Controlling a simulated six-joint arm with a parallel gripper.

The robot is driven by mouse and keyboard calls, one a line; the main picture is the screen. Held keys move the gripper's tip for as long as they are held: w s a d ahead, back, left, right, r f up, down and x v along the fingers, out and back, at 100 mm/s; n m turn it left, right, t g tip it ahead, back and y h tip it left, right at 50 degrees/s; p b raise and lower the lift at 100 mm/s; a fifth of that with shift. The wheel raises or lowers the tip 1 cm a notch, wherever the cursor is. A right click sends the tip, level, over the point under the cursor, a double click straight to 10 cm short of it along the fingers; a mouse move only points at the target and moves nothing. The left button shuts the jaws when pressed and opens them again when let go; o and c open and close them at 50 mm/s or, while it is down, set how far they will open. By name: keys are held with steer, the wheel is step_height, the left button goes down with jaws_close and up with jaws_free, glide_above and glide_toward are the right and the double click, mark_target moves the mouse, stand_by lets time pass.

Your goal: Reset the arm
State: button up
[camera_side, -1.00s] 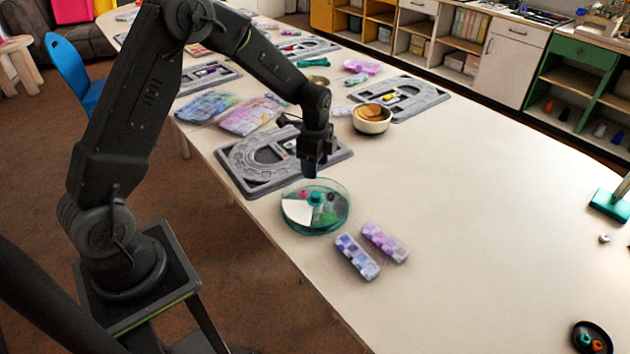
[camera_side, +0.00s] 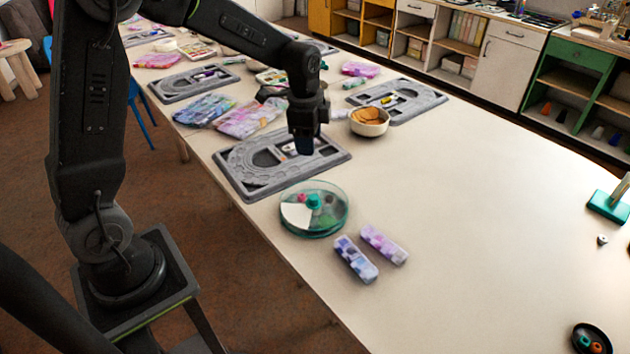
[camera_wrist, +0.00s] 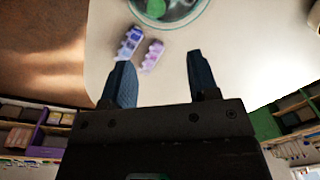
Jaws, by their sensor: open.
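My gripper (camera_side: 304,145) hangs pointing down over the right part of the nearest grey bead board (camera_side: 243,182) in the side view. In the wrist view my gripper (camera_wrist: 160,82) shows two dark blue fingers set apart with nothing between them. A round teal-rimmed container (camera_side: 314,222) with a clear lid and coloured pieces inside stands on the table in front of the board. Its edge also shows at the top of the wrist view (camera_wrist: 181,22). The part of the board behind my gripper is hidden.
Two bead boxes, one blue-purple (camera_side: 356,260) and one pink-purple (camera_side: 384,244), lie near the table's front edge. A bowl (camera_side: 369,122) stands right of my gripper, before another bead board (camera_side: 425,103). Bead packs (camera_side: 248,119) lie behind. The table's right side is mostly clear.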

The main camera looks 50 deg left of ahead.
steer(key=s+d+r+n+t, duration=0.2)
steer(key=s+r+n, duration=0.3)
steer(key=s, duration=0.6)
steer(key=s+d+r+n+t, duration=0.2)
steer(key=s+d+r+n, duration=0.3)
steer(key=s, duration=0.5)
steer(key=shift+s+d+r+t, duration=0.15)
steer(key=shift+s+r+t, duration=0.25)
steer(key=shift+r, duration=0.1)
